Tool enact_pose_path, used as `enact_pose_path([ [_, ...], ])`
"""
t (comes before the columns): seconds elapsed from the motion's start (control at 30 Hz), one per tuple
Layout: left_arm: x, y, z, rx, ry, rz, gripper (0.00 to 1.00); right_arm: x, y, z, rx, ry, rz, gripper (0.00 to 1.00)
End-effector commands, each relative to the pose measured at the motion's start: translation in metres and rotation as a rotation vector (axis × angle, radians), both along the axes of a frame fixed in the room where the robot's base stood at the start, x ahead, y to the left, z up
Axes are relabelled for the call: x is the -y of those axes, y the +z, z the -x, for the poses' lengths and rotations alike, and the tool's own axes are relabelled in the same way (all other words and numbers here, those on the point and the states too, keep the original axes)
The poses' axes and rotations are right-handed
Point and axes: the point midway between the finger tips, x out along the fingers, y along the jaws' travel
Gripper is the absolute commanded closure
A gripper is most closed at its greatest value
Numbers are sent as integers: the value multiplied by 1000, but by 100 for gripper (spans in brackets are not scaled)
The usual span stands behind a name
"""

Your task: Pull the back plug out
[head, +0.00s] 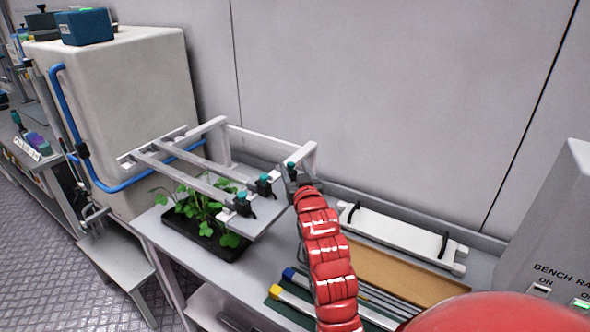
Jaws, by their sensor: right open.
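A white rack frame stands over the bench (172,235). Several rails (180,172) run across it, and black plugs with teal tops sit at their right ends. The front plug (243,206) and the middle plug (264,185) show clearly. The back plug (291,168) is at the far right corner of the frame, partly hidden by my gripper. My right gripper (297,182) comes in from the lower right on a red arm. It is open and right at the back plug; whether the fingers touch it cannot be seen. My left gripper is not in view.
A black tray of green plants (205,238) stands under the rails. A big pale tank (130,90) with a blue hose (75,130) is at the left. A white bar with black handles (402,236) and a brown board (400,270) lie right of my arm. A wall closes the back.

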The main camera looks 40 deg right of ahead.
Motion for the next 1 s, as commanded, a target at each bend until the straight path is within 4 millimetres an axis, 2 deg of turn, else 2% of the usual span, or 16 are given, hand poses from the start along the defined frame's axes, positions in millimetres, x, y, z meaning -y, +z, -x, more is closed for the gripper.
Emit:
enact_pose_path([
  [0.23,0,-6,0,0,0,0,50,-5,-2,13,2,1,0,42],
  [0.47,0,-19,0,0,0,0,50,-22,-3,54,3,-1,0,42],
  [0.53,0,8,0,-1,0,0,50,-24,8,58,-7,0,-4,42],
  [0.6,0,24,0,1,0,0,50,-25,8,62,-9,0,-5,42],
  [0.83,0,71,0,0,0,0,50,-33,9,82,-8,0,-4,42],
  [1.0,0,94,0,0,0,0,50,-43,6,106,-6,-1,-4,42],
])
